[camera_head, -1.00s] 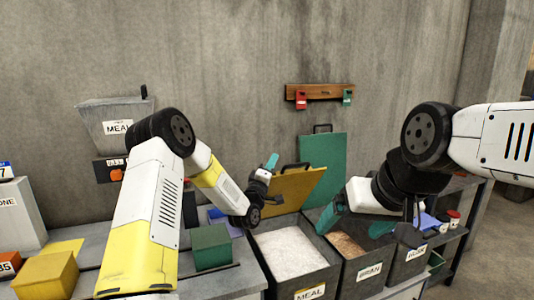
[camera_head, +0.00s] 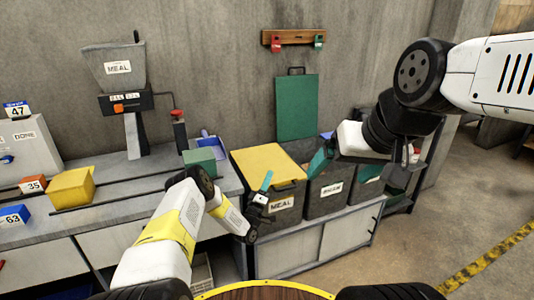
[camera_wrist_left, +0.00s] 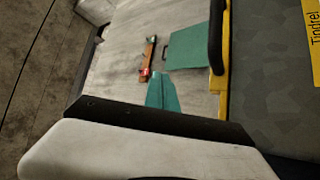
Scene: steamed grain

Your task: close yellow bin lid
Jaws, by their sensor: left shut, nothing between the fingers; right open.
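The yellow lid (camera_head: 268,160) lies flat over the top of the dark bin labelled MEAL (camera_head: 283,203), with its black handle at the front edge. My left gripper (camera_head: 266,182) is shut and empty, just in front of the lid's front edge. In the left wrist view its teal fingers (camera_wrist_left: 162,92) are together, beside the lid's yellow edge (camera_wrist_left: 218,88) and black handle (camera_wrist_left: 215,40). I cannot tell whether they touch the lid. The bin's contents are hidden. My right gripper (camera_head: 343,168) is open over the bins to the right.
A green lid (camera_head: 297,107) stands upright against the wall behind the BRAN bin (camera_head: 330,190). A green box (camera_head: 199,160), a blue scoop (camera_head: 210,140) and a yellow box (camera_head: 72,187) are on the counter to the left. The floor at right is open.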

